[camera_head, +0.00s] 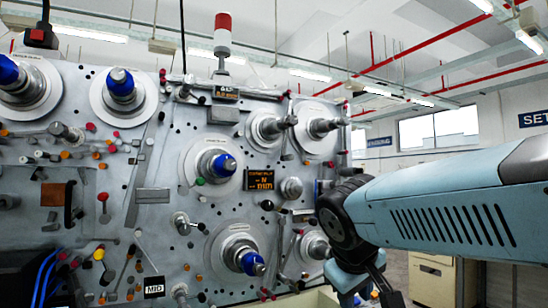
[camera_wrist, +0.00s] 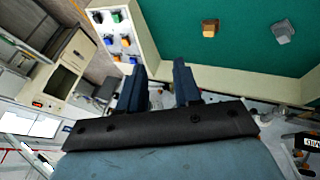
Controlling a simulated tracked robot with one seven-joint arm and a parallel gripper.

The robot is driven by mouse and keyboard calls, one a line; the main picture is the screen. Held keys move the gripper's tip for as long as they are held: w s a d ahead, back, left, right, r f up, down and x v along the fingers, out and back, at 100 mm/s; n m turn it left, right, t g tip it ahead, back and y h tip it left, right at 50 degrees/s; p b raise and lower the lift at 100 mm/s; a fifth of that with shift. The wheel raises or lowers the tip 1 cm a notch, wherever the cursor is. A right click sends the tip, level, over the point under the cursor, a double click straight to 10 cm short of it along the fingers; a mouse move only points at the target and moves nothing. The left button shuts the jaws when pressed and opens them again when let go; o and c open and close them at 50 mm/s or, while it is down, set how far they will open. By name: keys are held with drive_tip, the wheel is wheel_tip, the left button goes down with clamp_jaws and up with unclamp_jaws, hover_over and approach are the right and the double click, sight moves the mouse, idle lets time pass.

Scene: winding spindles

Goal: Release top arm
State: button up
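The winding machine's upright grey panel (camera_head: 100,205) fills the left and middle of the head view. It carries several spindles, some with blue tips, such as the upper spindle (camera_head: 122,90), and many small coloured-knob levers. I cannot tell which lever is the top arm. My gripper (camera_wrist: 160,85) shows two dark fingers apart with nothing between them in the wrist view. It points at a green surface and pale edge, away from the upper panel. In the head view my arm reaches down at the right, and the fingertips are not clear.
The green surface (camera_wrist: 240,55) holds a tan block (camera_wrist: 209,28) and a grey block (camera_wrist: 283,33). A white tray (camera_wrist: 97,16) with several coloured pieces lies beside it. A signal tower (camera_head: 222,40) stands above the panel. A cabinet (camera_head: 432,280) stands behind my arm.

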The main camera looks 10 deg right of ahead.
drive_tip(key=w+a+r+n+t+h, duration=0.1)
drive_tip(key=w+r, duration=0.2)
drive_tip(key=r, duration=0.1)
drive_tip(key=w+a+r+n+t+h, duration=0.1)
drive_tip(key=w+r+n, duration=0.1)
drive_tip(key=w+r, duration=0.1)
drive_tip(key=w+a+r+n+t+h, duration=0.1)
drive_tip(key=w+a+r, duration=0.1)
drive_tip(key=w+r, duration=0.2)
drive_tip(key=shift+r+h, duration=0.4)
drive_tip(key=shift+r, duration=0.05)
clamp_jaws()
drive_tip(key=w+a+r+n+t+h, duration=0.1)
drive_tip(key=w+a+r+n+t, duration=0.4)
drive_tip(key=w+a+r, duration=0.3)
drive_tip(key=a+r+t, duration=0.1)
drive_tip(key=a+r, duration=0.3)
drive_tip(key=r, duration=0.3)
drive_tip(key=shift+w+a+t+h, duration=0.25)
drive_tip(key=shift+a+t+h, duration=0.05)
drive_tip(key=shift+t, duration=0.1)
drive_tip(key=shift+r, duration=0.1)
